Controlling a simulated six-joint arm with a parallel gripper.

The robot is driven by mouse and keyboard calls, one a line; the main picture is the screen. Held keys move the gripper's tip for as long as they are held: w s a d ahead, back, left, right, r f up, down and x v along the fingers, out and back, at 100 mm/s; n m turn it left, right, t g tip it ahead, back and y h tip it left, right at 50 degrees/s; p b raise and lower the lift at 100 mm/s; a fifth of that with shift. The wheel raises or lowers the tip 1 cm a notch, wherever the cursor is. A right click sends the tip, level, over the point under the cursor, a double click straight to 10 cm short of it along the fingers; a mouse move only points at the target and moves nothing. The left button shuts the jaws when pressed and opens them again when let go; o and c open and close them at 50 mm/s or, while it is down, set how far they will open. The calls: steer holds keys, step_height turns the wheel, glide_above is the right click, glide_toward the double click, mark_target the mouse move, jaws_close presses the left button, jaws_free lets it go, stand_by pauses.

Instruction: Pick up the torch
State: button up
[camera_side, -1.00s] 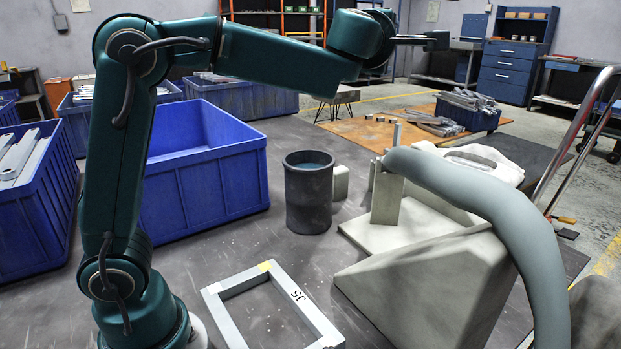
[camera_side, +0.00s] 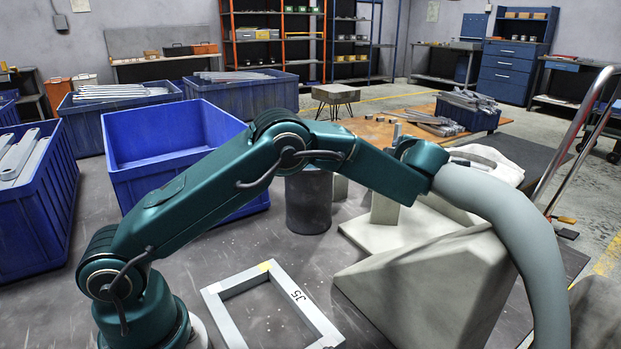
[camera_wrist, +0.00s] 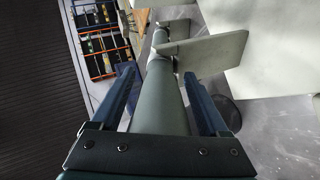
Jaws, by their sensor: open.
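The thick grey, bent tube, which I take for the torch (camera_side: 525,230), arches over the pale wedge-shaped block at the right in the side view. In the wrist view, the grey tube (camera_wrist: 167,95) runs lengthwise between the two blue fingers of my gripper (camera_wrist: 160,76). The fingers are open, one on each side of it. Whether they touch it I cannot tell. In the side view my gripper's fingers are hidden around the tube's upper end.
A pale wedge block (camera_side: 420,285) and a stand with a flat base (camera_side: 375,234) are close to the tube. A dark round pot (camera_side: 308,208) stands behind my forearm. A blue bin (camera_side: 128,185) is at the left. A metal frame marked J5 (camera_side: 318,318) lies in front.

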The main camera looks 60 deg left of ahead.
steer(key=shift+w+a+f, duration=0.1)
steer(key=shift+w+a, duration=0.05)
steer(key=shift+a, duration=0.1)
jaws_close()
steer(key=shift+r, duration=0.25)
